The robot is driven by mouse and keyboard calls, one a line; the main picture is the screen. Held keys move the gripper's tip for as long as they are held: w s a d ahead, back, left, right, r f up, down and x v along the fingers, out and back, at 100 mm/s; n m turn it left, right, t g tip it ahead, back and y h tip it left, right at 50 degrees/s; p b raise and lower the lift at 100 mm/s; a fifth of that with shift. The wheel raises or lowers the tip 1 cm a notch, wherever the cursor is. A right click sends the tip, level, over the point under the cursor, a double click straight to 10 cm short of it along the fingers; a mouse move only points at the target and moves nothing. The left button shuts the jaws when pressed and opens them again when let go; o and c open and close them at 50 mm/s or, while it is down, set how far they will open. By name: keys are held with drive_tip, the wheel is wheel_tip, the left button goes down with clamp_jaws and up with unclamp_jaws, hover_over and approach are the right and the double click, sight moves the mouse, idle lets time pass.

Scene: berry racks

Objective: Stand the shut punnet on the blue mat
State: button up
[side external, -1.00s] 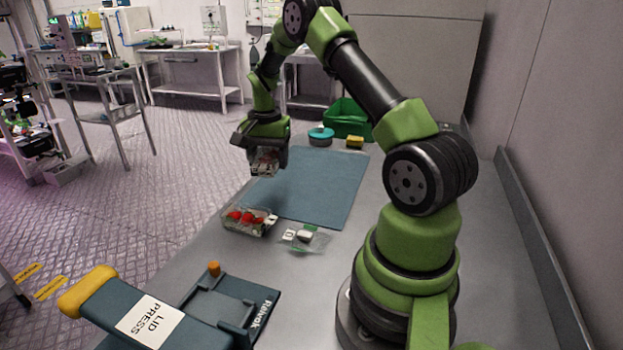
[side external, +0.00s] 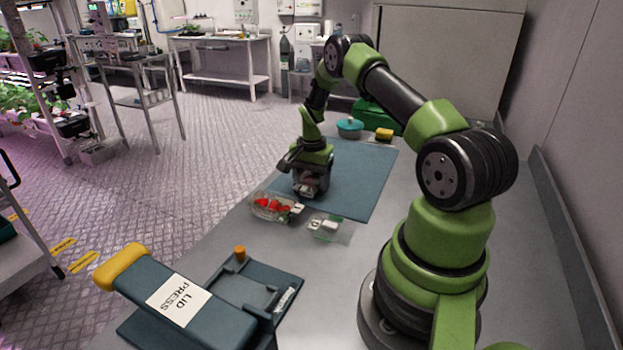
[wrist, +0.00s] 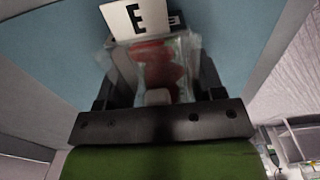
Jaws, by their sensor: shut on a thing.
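My gripper (side external: 308,180) points down over the near left part of the blue mat (side external: 360,180). It is shut on a clear punnet (side external: 306,190) with red berries inside, which also shows between the fingers in the wrist view (wrist: 158,68). The punnet looks roughly upright and low over the mat; I cannot tell whether its base touches. Its lid is hard to make out behind the fingers. A white card marked E (wrist: 137,20) shows at the punnet's far end in the wrist view.
A second clear punnet of strawberries (side external: 274,208) sits just left of my gripper at the bench edge. A clear item with white pieces (side external: 328,227) lies nearby. The lid press (side external: 185,300) stands in front. A teal tub (side external: 350,128), yellow block (side external: 384,134) and green crate (side external: 378,116) stand behind.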

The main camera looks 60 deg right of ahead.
drive_tip(key=shift+f, duration=0.1)
drive_tip(key=o, duration=1)
